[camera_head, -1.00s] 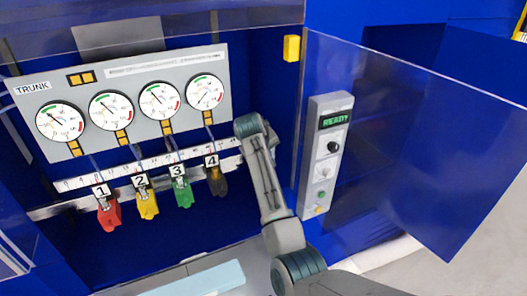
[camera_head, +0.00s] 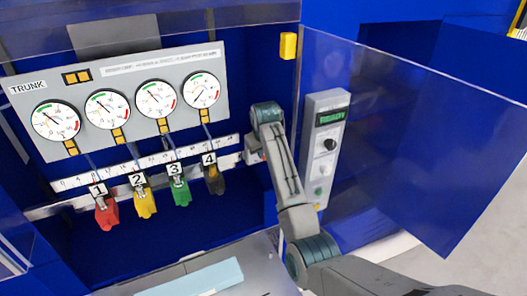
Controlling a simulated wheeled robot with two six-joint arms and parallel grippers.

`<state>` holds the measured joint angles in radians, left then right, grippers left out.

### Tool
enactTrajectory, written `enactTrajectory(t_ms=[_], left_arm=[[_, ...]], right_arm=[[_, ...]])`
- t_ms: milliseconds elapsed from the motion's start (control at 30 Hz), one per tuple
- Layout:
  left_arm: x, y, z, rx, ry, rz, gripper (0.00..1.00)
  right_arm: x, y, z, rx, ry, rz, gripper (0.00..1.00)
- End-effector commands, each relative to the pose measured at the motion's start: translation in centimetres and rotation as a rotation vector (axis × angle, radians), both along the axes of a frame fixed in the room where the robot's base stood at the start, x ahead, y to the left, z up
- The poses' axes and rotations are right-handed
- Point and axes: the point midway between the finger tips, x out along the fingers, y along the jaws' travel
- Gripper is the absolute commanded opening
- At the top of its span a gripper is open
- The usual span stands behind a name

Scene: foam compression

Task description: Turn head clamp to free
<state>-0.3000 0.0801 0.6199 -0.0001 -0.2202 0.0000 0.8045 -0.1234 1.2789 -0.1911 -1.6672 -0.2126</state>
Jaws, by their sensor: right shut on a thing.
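My right arm reaches up from the bottom right. Its gripper (camera_head: 256,156) is small and partly hidden by my wrist, at the right end of the scaled rail (camera_head: 153,160). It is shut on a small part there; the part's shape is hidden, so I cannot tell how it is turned. No label naming a head clamp can be read. A grey control box (camera_head: 313,165) stands right of the arm, with a green-lit display (camera_head: 331,117) and a black knob (camera_head: 330,144) that nothing touches. My left gripper is not in view.
Red (camera_head: 107,215), yellow (camera_head: 145,203), green (camera_head: 181,191) and dark (camera_head: 216,182) clips hang under numbered tags. Dial gauges sit on a grey panel (camera_head: 130,62) above. A clear door (camera_head: 430,130) stands open at right. A pale blue block (camera_head: 205,280) lies at the bottom.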

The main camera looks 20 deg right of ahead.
Motion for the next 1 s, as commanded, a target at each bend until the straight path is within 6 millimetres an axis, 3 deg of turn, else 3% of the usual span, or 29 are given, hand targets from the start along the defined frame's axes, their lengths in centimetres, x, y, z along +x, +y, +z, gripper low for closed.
enactTrajectory(t_ms=[33, 133, 533, 1000], left_arm=[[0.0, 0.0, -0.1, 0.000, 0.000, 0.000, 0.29], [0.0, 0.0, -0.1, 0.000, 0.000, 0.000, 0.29], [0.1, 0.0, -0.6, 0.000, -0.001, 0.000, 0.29], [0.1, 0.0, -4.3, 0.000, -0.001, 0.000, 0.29]], right_arm=[[-0.2, 0.0, -0.7, 0.000, 0.014, 0.000, 0.14], [-0.2, 0.0, -0.6, 0.000, 0.012, 0.000, 0.33], [-0.3, 0.1, 0.4, 0.000, 0.002, 0.001, 0.34], [-3.7, 0.7, 8.0, 0.001, 0.004, 0.001, 0.34]])
